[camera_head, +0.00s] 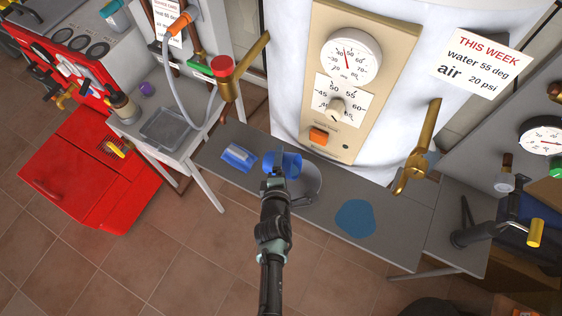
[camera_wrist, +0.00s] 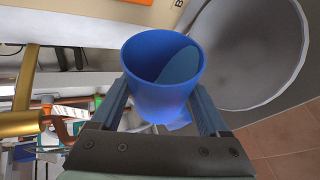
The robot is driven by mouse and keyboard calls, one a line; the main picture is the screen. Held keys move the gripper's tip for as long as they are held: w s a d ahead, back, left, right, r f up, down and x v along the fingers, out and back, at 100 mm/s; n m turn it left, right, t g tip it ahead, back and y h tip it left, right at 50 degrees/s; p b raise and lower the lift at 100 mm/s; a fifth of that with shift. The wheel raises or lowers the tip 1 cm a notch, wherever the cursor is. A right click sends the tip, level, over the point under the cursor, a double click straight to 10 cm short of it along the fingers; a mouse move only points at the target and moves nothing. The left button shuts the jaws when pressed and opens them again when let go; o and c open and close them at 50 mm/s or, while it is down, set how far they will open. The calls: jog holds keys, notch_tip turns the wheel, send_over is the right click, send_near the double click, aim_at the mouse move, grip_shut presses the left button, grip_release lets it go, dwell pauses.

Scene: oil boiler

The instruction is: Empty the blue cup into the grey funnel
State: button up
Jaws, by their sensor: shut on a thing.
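The blue cup (camera_head: 291,162) is held at the end of my arm, above the grey table. In the wrist view the blue cup (camera_wrist: 160,95) sits between both fingers, its open mouth showing and a darker blue-teal surface inside. I cannot tell whether that is liquid. My gripper (camera_head: 279,174) is shut on the cup. The grey funnel (camera_head: 308,186) is just right of and below the cup in the head view, partly hidden by my gripper. In the wrist view the wide mouth of the grey funnel (camera_wrist: 250,50) is right of the cup.
A flat blue round patch (camera_head: 355,218) lies on the grey table (camera_head: 400,240) to the right. A blue tray-like item (camera_head: 239,157) lies to the left. The boiler panel (camera_head: 350,85) and brass levers (camera_head: 417,165) rise behind the table.

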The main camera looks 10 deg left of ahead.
jog(key=shift+d+m+y+p, duration=0.1)
jog(key=shift+m+y+p, duration=0.3)
jog(key=shift+p, duration=0.35)
dwell(1.1)
jog(key=shift+d+f+m+t+y+p, duration=0.2)
jog(key=shift+f+m+t+y+p, duration=0.2)
jog(key=shift+m+y+p, duration=0.15)
dwell(1.6)
dwell(0.8)
jog(key=shift+a+r+n+h+b, duration=0.1)
jog(key=shift+a+n+h+b, duration=0.1)
jog(key=shift+n+h+b, duration=0.35)
jog(key=shift+a+r+n+g+h+b, duration=0.2)
jog(key=shift+r+n+g+h+b, duration=0.35)
jog(key=shift+b, duration=0.65)
jog(key=shift+f+n+h+b, duration=0.2)
jog(key=shift+n+h+b, duration=0.05)
jog(key=shift+b, duration=0.3)
jog(key=shift+b, duration=0.7)
